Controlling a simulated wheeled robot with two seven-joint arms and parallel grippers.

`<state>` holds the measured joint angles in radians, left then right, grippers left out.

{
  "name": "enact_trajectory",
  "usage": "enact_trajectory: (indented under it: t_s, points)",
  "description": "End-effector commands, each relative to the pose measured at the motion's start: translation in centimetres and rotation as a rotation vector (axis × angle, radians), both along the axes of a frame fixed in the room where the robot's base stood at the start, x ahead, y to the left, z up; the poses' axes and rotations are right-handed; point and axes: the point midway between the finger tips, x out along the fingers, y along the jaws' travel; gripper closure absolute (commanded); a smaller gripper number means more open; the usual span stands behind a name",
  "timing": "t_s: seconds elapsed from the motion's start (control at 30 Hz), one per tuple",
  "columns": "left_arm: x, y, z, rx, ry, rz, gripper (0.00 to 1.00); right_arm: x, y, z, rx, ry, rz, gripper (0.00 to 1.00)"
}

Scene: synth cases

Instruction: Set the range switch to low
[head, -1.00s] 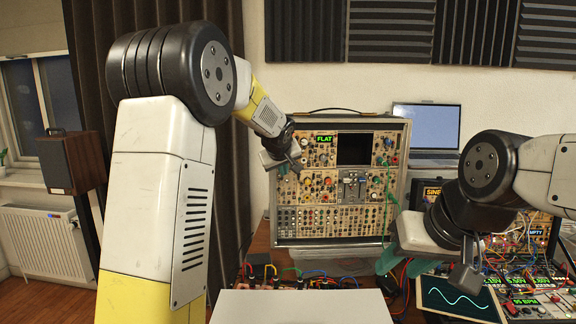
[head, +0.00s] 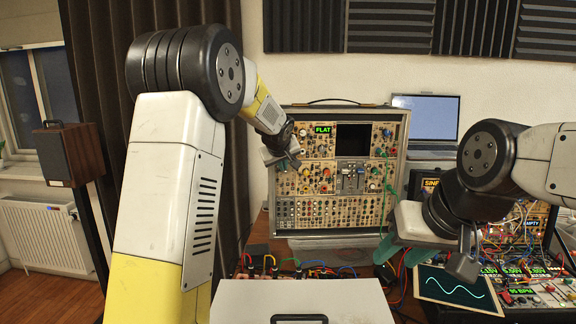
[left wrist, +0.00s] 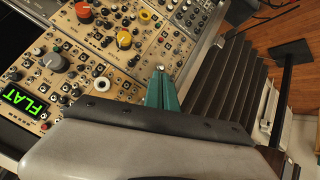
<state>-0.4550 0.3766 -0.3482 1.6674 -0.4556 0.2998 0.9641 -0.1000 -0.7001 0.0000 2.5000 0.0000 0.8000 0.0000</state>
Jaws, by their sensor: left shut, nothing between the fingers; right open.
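The modular synth case (head: 340,165) stands upright at the back of the table, its panels full of knobs, jacks and switches. A green FLAT display (head: 322,130) is lit near its top left; it also shows in the left wrist view (left wrist: 22,100). I cannot make out which small switch is the range switch or its setting. My left gripper (head: 293,160) is at the left side of the panel. In the left wrist view its teal fingers (left wrist: 161,88) are shut and empty, over the panel near its edge. My right gripper (head: 395,262) is open and empty, low in front of the case's right side.
A laptop (head: 425,118) stands behind the case to the right. A second synth with many patch cables (head: 520,245) and a tablet with a wave trace (head: 455,290) lie at the right. A pale box (head: 250,300) is at the front.

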Motion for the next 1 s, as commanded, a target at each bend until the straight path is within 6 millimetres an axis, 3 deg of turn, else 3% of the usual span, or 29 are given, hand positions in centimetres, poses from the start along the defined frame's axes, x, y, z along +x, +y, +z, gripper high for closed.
enact_trajectory:
  t_s: [0.6,1.0]
  points:
    - [-0.6,-0.1,-1.3,0.000,0.001,-0.001,1.00,0.0,0.0,0.0,0.000,0.000,0.000,0.58]
    - [-0.5,-0.1,-0.7,0.000,0.000,0.000,1.00,0.0,0.0,0.0,0.000,0.000,0.000,0.58]
